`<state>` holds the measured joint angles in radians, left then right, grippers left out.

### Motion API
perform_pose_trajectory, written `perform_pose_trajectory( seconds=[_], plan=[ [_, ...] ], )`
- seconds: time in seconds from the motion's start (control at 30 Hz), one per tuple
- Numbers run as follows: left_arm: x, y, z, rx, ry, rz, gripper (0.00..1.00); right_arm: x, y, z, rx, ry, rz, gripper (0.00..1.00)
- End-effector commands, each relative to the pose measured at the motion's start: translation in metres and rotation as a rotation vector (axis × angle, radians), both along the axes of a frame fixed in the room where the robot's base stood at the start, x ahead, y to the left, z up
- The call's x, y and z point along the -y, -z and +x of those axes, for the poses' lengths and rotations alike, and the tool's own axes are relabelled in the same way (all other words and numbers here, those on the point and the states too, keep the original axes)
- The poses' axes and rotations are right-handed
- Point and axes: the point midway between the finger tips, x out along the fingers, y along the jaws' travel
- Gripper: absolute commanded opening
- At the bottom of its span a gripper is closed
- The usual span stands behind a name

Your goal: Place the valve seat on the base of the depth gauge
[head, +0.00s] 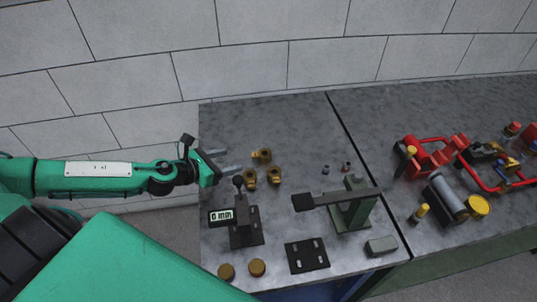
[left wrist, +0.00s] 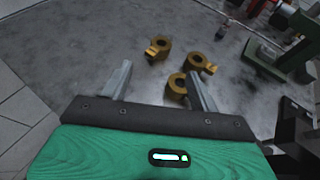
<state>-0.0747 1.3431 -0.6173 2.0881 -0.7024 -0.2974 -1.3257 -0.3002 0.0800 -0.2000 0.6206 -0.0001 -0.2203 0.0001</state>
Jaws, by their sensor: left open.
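The depth gauge (head: 240,216) stands near the table's left edge, with a dark base and a display reading 0 mm. Beyond it lie three brass ring-shaped parts with side tabs: a back one (head: 262,155), a left one (head: 249,178) and a right one (head: 274,176). Two flat brown-gold discs lie at the front, one left (head: 226,271) and one right (head: 257,267). I cannot tell which kind is the valve seat. My left gripper (head: 232,161) is open and empty, left of the brass rings. In the left wrist view, the rings lie beyond and between its fingers (left wrist: 160,68).
A green stand with a dark arm (head: 350,203) rises right of the gauge. A dark slotted plate (head: 307,255) and a grey block (head: 381,245) lie in front. Small cylinders (head: 346,167) lie behind the stand. Red pump parts (head: 440,155) occupy the right table.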

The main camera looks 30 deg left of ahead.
Motion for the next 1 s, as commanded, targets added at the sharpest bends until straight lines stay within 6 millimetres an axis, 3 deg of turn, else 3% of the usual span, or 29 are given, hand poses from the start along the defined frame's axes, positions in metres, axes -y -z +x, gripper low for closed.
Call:
perform_pose_trajectory(
  seconds=[0.37,0.8,1.0],
  plan=[
    [0.010,0.007,0.023,0.004,0.003,0.001,0.62,0.000,-0.015,0.000,0.000,0.000,0.000,0.36],
    [0.028,0.028,0.067,0.003,0.002,0.001,0.62,0.000,-0.034,0.000,0.000,0.000,0.000,0.36],
    [0.031,0.034,0.074,0.001,0.003,0.003,0.62,-0.001,-0.036,0.000,0.000,0.000,0.001,0.36]
  ],
)
